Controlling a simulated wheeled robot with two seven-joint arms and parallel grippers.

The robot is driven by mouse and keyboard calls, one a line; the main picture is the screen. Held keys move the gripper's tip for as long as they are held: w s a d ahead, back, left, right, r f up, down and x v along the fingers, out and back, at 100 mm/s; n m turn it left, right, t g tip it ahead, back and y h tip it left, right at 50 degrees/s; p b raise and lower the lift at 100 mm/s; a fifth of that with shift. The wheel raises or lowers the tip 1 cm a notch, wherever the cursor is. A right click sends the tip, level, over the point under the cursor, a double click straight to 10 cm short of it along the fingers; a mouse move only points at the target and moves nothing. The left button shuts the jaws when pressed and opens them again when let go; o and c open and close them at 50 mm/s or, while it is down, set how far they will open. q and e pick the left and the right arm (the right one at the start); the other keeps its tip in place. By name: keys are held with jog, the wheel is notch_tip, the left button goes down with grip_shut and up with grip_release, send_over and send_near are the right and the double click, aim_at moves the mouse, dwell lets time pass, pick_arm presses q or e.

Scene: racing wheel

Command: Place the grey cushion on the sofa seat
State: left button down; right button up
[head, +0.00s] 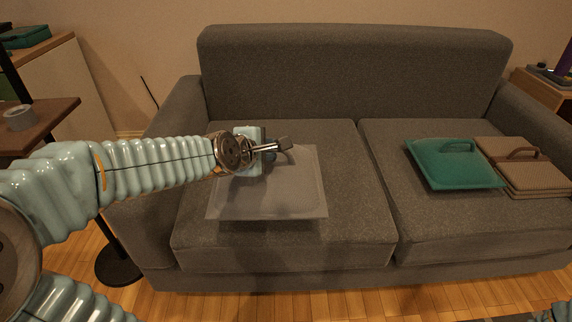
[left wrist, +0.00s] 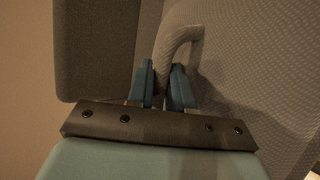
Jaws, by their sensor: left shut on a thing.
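The grey cushion (head: 270,195) is a flat square pad over the left half of the sofa seat (head: 372,235). A dark shadow lies under its front edge, so it seems slightly above the seat; contact is not clear. My left gripper (head: 280,147) is at the cushion's back edge, shut on its handle. In the left wrist view the blue fingers (left wrist: 163,88) stand on both sides of the curved grey handle (left wrist: 182,42), with the cushion's woven face (left wrist: 250,80) behind. My right gripper is out of view.
A green cushion (head: 450,165) and a brown cushion (head: 525,165) with handles lie on the right seat. The sofa backrest (head: 350,75) rises behind. A small dark table (head: 40,125) with a tape roll (head: 19,117) stands at left. The middle seat gap is clear.

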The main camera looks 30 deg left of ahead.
pick_arm(q)
jog(key=x, duration=0.2)
jog(key=p+x, duration=0.1)
jog(key=x, duration=0.1)
jog(key=a+r+p+x, duration=0.1)
jog(key=x, duration=0.2)
jog(key=shift+w, duration=0.4)
jog(key=w+f, duration=0.1)
jog(key=f, duration=0.1)
jog(key=w+f, duration=0.1)
jog(key=w, duration=0.1)
jog(key=w+a+f, duration=0.1)
jog(key=f, duration=0.1)
jog(key=shift+w+f, duration=0.15)
jog(key=shift+f, duration=0.15)
jog(key=shift+w+f+p, duration=0.3)
jog(key=shift+w+f, duration=0.1)
jog(key=shift+f, duration=0.05)
notch_tip(320, 180, down, 3)
jog(key=shift+f, duration=0.1)
jog(key=shift+b, duration=0.3)
jog(key=c, duration=1.5)
grip_release()
jog(key=shift+f, duration=0.1)
jog(key=o, duration=0.5)
